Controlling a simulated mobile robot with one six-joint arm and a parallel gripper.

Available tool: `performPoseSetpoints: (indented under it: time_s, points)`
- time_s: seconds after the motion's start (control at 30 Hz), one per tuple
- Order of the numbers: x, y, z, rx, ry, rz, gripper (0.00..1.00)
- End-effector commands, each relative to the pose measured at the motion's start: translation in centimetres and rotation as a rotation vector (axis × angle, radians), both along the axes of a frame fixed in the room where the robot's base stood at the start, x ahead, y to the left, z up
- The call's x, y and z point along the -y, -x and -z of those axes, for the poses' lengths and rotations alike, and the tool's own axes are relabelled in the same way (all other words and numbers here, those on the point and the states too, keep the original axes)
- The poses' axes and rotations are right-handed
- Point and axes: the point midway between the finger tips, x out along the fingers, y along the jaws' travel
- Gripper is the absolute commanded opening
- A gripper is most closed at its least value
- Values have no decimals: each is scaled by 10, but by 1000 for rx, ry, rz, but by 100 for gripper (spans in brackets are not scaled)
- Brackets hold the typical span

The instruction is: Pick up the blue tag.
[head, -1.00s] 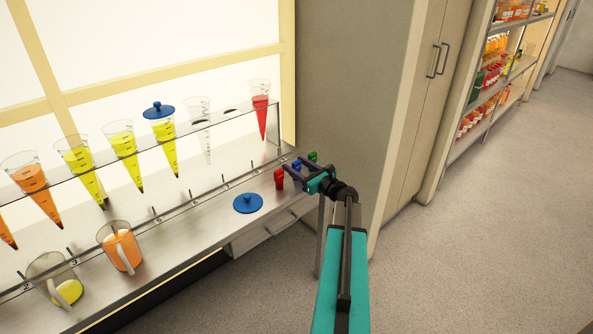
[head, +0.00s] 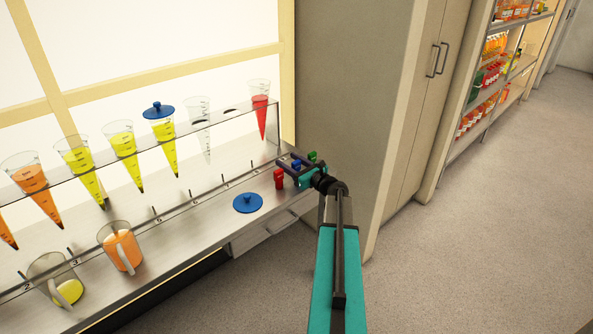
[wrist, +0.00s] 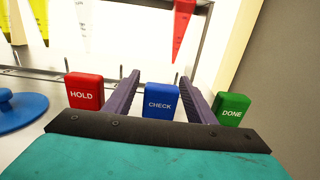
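The blue tag (wrist: 160,101), marked CHECK, stands upright on the metal counter. In the wrist view it is between the two dark fingers of my gripper (wrist: 161,92), with a gap showing on each side. My gripper is open. In the head view my gripper (head: 287,163) is at the right end of the counter, and the blue tag (head: 296,164) shows small between its fingers. The red tag (wrist: 84,91), marked HOLD, is just outside the left finger. The green tag (wrist: 231,109), marked DONE, is just outside the right finger.
A blue round lid (head: 248,203) lies on the counter left of the tags. Cones of juice hang in a rack (head: 95,135) above the counter's back. A jug (head: 121,247) stands further left. A tall cabinet (head: 355,110) closes off the right side.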

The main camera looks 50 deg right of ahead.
Motion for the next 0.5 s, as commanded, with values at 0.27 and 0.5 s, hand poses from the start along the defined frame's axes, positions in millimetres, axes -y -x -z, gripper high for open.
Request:
performPoseSetpoints:
  time_s: [0.27,0.5]
  points:
    - [0,0,0,0,0,-1,8]
    - [-1,0,-1,0,0,-1,4]
